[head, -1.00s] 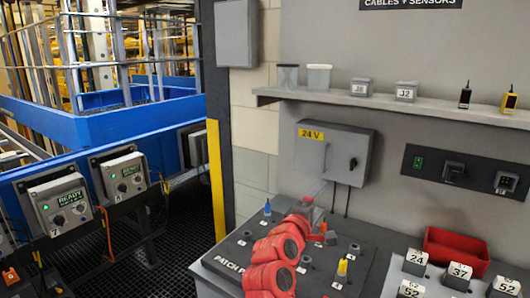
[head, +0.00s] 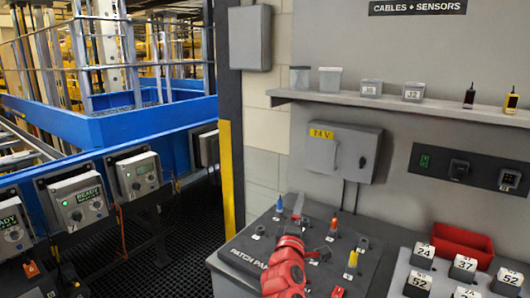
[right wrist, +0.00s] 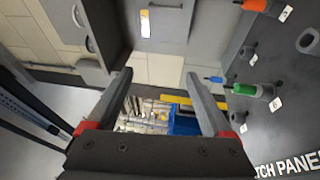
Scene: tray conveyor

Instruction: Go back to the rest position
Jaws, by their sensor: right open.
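My right gripper (head: 298,208) is above the back of the patch panel (head: 246,257) in the head view, at the end of my red arm. In the right wrist view my right gripper (right wrist: 160,76) has its two fingers well apart with nothing between them. A blue plug (head: 279,205) stands left of the gripper. An orange plug (head: 333,225) and a yellow plug (head: 352,259) stand to its right. A green plug (right wrist: 250,90) shows right of the fingers in the wrist view, apart from them. My left gripper is out of view.
A grey 24 V box (head: 341,152) hangs on the wall behind the panel. A shelf (head: 400,102) with small containers runs above it. A red bin (head: 461,246) and several numbered blocks (head: 419,257) stand at the right. Dark floor (head: 185,245) is open at left.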

